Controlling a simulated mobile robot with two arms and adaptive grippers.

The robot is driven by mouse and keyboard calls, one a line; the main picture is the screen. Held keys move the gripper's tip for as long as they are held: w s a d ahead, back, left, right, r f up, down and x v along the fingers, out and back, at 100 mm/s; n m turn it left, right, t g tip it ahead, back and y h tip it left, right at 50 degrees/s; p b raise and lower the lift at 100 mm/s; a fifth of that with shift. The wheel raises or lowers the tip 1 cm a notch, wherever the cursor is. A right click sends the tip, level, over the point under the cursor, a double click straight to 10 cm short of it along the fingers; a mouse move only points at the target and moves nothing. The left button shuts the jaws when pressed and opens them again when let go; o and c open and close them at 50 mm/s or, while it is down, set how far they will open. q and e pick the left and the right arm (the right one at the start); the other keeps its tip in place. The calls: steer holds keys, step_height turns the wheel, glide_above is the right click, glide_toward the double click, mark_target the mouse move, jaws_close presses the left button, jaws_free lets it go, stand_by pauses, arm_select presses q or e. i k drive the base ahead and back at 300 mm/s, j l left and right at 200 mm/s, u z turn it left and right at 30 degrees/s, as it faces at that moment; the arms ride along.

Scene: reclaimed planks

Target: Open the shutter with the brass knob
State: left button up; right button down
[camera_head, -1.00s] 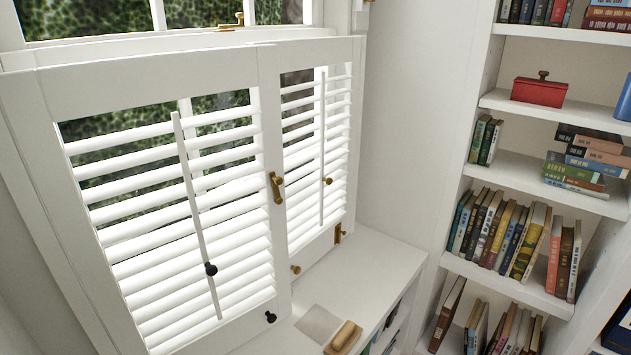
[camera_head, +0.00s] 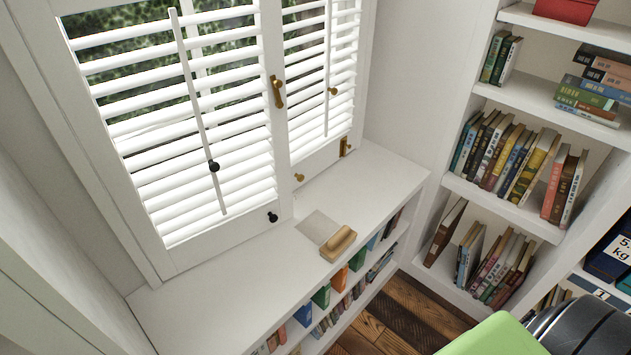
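Two white louvred shutters stand side by side in front of the window, both closed. The right shutter (camera_head: 315,157) has a small brass knob (camera_head: 299,177) low on its frame. Another small brass knob (camera_head: 333,91) is on its tilt rod. The left shutter (camera_head: 180,235) has a black knob (camera_head: 272,217) low on its frame and another black knob (camera_head: 214,166) on its tilt rod. A brass latch (camera_head: 277,91) hangs upright at the seam between the shutters. A brass hinge (camera_head: 345,146) shows at the right shutter's outer side. Neither gripper is in view.
A white ledge (camera_head: 215,290) over low bookshelves runs below the shutters. A wooden block with a handle (camera_head: 338,243) lies on it beside a flat pale square (camera_head: 318,227). A tall bookcase (camera_head: 497,200) stands right. A green shape (camera_head: 495,336) and black rounded shapes fill the lower right corner.

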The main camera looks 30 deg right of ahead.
mark_target(310, 152)
steer(key=k+l, duration=0.25)
steer(key=l, duration=0.15)
steer(key=k+l, duration=0.5)
steer(key=l, duration=0.25)
steer(key=i+l, duration=0.1)
steer(key=l, duration=0.35)
steer(key=i+l, duration=0.1)
steer(key=l, duration=0.3)
steer(key=i+l+u, duration=0.1)
steer(key=l, duration=0.35)
